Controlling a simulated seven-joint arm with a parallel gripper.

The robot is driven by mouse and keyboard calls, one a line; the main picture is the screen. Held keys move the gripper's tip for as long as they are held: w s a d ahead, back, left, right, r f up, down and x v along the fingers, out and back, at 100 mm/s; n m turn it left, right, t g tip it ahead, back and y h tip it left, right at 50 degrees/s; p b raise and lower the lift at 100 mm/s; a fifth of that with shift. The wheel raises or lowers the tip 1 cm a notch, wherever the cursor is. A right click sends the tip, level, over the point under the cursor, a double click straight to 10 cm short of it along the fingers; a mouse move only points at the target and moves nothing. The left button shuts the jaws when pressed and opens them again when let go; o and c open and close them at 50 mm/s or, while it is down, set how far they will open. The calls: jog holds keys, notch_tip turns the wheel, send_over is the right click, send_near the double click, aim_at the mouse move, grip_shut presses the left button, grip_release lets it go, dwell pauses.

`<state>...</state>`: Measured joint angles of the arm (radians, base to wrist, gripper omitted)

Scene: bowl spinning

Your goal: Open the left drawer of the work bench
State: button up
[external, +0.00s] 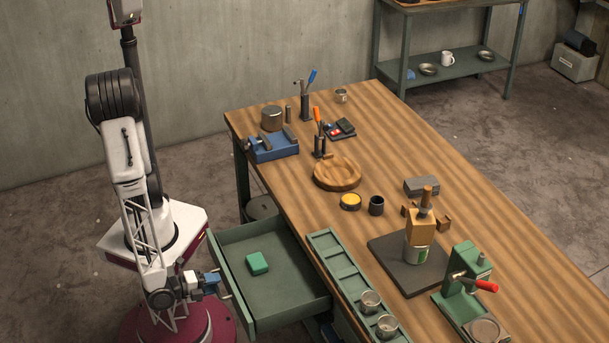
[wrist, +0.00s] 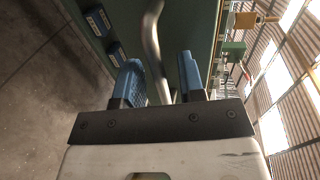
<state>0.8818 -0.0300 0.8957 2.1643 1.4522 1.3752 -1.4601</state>
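The work bench (external: 395,155) has a green drawer (external: 290,283) pulled well out on the side facing me. A green block (external: 257,263) lies inside it. My gripper (external: 222,284) is at the drawer's outer front panel, low at the left of the external view. In the wrist view, the two blue fingers of my gripper (wrist: 161,78) stand apart. A curved metal handle (wrist: 152,38) runs down into the space between them, nearer the left finger. There is a visible gap at the right finger, so the fingers look open around the handle. The green drawer front (wrist: 190,35) lies beyond.
A second bench (external: 450,68) stands at the back.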

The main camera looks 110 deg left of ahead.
jog(key=v, duration=0.7)
dwell(0.5)
jog(key=shift+s+d, duration=0.15)
dwell(0.5)
jog(key=w+a+r+n+g+h, duration=0.2)
jog(key=a+r+n+g, duration=0.4)
jog(key=a+r+g, duration=0.7)
jog(key=s+a+r+n+t+h, duration=0.1)
jog(key=a+r+h, duration=0.3)
jog(key=r, duration=0.6)
jog(key=s+a+r+n+t+h, duration=0.1)
jog(key=s+a+r+t+h, duration=0.2)
jog(key=r, duration=0.7)
jog(key=s+a+h, duration=0.1)
jog(key=a+h, duration=0.1)
jog(key=a, duration=0.1)
jog(key=shift+r+n+t, duration=0.15)
jog(key=shift+n+t, duration=0.15)
jog(key=shift+n, duration=0.1)
